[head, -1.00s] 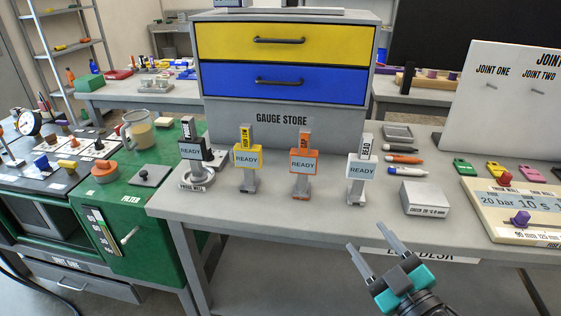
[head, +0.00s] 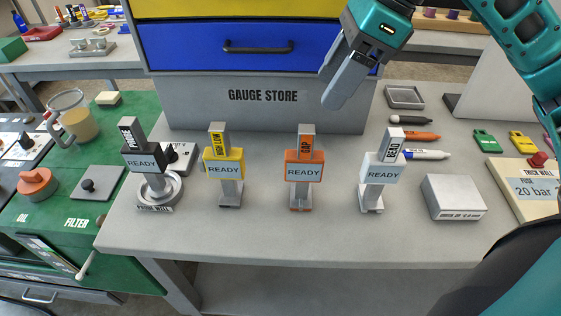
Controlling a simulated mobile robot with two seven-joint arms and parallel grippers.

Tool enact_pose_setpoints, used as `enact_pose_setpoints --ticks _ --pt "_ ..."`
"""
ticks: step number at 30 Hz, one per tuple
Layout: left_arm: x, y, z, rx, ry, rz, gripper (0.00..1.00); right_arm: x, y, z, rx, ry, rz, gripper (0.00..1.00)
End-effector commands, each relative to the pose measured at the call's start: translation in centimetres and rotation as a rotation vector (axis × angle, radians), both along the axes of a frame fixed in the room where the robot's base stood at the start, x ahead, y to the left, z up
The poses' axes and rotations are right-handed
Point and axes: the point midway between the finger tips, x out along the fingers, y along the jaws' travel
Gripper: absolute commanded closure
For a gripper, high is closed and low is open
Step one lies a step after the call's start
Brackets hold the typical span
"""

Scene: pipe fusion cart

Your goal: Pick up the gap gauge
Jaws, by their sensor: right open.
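The gap gauge (head: 304,169) stands upright on the grey desk, with an orange block marked READY and an orange GAP label on its grey stem. In the head view it is third from the left in a row of gauges. My right gripper (head: 335,92) is open and empty. It shows above and a little right of the gap gauge, in front of the blue drawer, with its fingers pointing down and left. It is apart from the gauge. My left gripper is not in view.
The yellow high-low gauge (head: 223,165) stands left of the gap gauge, and the white bead gauge (head: 381,170) stands right. A black-labelled gauge (head: 142,161) stands farther left. A pale box (head: 453,197) and several markers lie to the right. The gauge store cabinet (head: 190,105) rises behind.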

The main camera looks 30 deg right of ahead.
Motion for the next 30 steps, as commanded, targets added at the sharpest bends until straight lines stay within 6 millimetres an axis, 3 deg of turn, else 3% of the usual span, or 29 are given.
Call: enact_pose_setpoints --ticks 4,12,20,30 --pt "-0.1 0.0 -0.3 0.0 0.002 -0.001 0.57 0.2 0.0 -1.3 -0.026 -0.002 -0.006 0.4" --pt "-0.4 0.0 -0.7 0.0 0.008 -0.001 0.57 1.2 1.6 -5.8 -0.021 -0.001 -0.005 0.4" --pt "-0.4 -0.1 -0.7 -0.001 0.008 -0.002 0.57 1.5 2.2 -7.8 -0.02 -0.002 -0.005 0.4" --pt "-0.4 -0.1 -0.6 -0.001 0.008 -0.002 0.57 2.1 3.4 -11.8 -0.018 -0.003 -0.004 0.4"
